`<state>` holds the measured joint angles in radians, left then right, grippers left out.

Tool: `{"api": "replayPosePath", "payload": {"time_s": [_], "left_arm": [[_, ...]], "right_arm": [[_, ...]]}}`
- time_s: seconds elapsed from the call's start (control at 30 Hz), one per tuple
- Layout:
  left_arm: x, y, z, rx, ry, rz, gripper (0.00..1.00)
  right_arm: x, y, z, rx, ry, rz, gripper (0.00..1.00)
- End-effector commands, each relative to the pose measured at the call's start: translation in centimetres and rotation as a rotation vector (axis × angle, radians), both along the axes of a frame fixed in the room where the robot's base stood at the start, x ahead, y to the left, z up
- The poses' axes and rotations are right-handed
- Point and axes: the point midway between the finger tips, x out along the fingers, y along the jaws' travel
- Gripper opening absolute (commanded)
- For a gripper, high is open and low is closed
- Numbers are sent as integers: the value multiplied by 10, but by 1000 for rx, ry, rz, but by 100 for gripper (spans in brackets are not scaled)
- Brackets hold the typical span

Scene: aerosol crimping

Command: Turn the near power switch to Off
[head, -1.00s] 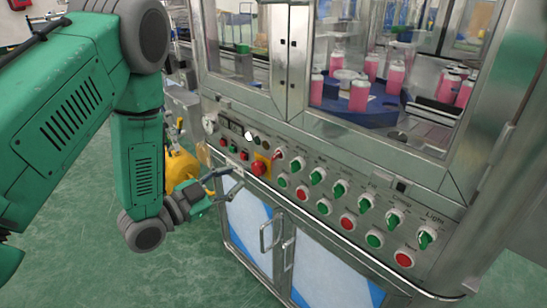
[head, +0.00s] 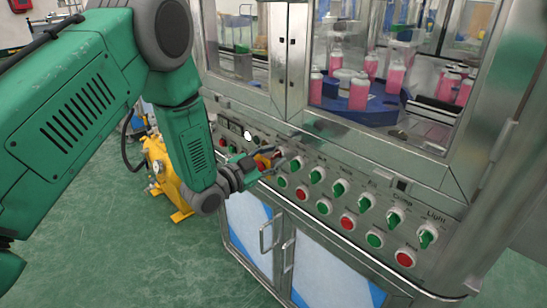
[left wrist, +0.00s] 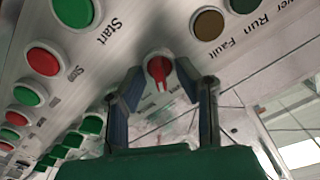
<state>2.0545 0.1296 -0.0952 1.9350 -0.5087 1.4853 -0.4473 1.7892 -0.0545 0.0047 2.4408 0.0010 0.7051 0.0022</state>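The power switch is a red knob on a white round base, seen in the left wrist view (left wrist: 158,70) with its handle pointing down in that picture. In the head view it is mostly hidden by my left gripper (head: 272,158). In the left wrist view my left gripper (left wrist: 160,88) is open, with one finger on each side of the red knob. No finger clearly touches the knob; the exact gap is hard to judge. My right gripper is in neither view.
The sloping panel carries green selector switches (head: 340,187) and red and green buttons (head: 348,222) right of the gripper. Cabinet door handles (head: 268,237) stick out below. Pink bottles (head: 359,93) stand behind the glass. A yellow machine (head: 164,175) stands on the floor at left.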

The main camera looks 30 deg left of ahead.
Motion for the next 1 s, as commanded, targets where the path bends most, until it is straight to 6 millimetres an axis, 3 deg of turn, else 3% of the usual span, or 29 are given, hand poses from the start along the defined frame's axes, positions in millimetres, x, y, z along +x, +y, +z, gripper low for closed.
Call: {"api": "replayPosePath", "payload": {"time_s": [0.17, 0.23, 0.67, 1.0], "left_arm": [[0, 0, 0, 0, 0, 0, 25], [0, 0, 0, 0, 0, 0, 0], [0, 0, 0, -34, 14, 0, 0], [0, 2, 1, -240, 88, 2, 0]], "right_arm": [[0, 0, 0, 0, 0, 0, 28], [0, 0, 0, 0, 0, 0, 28], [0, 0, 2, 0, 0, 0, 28], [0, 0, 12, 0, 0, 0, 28]]}}
